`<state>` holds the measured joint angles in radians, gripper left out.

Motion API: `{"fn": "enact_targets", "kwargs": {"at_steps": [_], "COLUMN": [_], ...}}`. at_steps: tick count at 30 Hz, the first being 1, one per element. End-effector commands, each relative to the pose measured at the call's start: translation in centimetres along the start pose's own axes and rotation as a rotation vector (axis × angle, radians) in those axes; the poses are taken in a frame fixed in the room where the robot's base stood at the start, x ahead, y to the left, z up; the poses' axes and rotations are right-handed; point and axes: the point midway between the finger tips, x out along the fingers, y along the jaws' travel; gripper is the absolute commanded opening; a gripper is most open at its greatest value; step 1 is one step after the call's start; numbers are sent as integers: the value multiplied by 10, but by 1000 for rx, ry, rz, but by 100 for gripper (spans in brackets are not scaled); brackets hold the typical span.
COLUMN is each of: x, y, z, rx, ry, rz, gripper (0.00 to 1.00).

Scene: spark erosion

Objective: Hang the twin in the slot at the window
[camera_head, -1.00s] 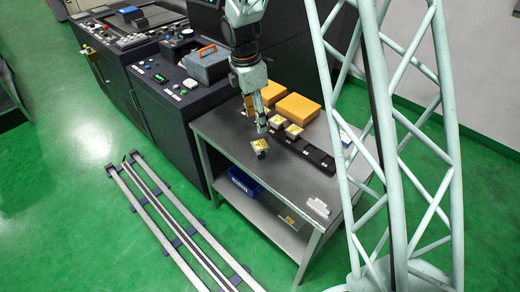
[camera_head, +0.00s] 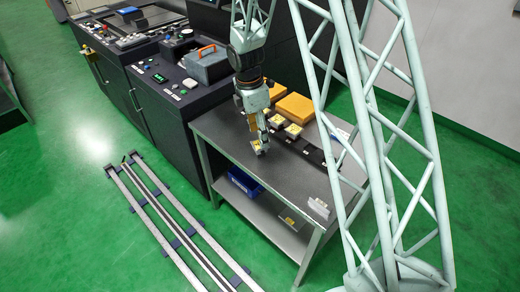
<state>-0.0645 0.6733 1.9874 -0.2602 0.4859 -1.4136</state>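A small pale block with a yellow top (camera_head: 262,149) is on the grey table, left of a dark slotted rack (camera_head: 315,154). Two similar yellow-and-white pieces, one nearer (camera_head: 293,130) and one farther (camera_head: 277,121), sit in the rack's back part; its front part looks empty. My gripper (camera_head: 260,142) points down right at the lone block, its fingertips overlapping the block in the picture. I cannot tell whether the fingers are closed on it. Which piece is the twin, and which slot has the window, is too small to tell.
Orange boxes (camera_head: 295,107) lie at the table's back. A small whitish stand (camera_head: 318,207) is at the front edge. A blue bin (camera_head: 244,182) is on the lower shelf. Dark machines (camera_head: 165,100) stand left; my lattice structure crosses the right. Tabletop left of the rack is mostly clear.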

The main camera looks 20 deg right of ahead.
Motion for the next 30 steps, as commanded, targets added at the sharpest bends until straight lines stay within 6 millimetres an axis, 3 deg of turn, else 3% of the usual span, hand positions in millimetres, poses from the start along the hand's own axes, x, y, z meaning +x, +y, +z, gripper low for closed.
{"fn": "enact_targets", "kwargs": {"at_steps": [13, 30], "x": [6, 51], "y": [0, 4], "z": [0, 0], "rx": [0, 0], "ry": [0, 0], "rz": [-1, 0], "gripper": [51, 51]}}
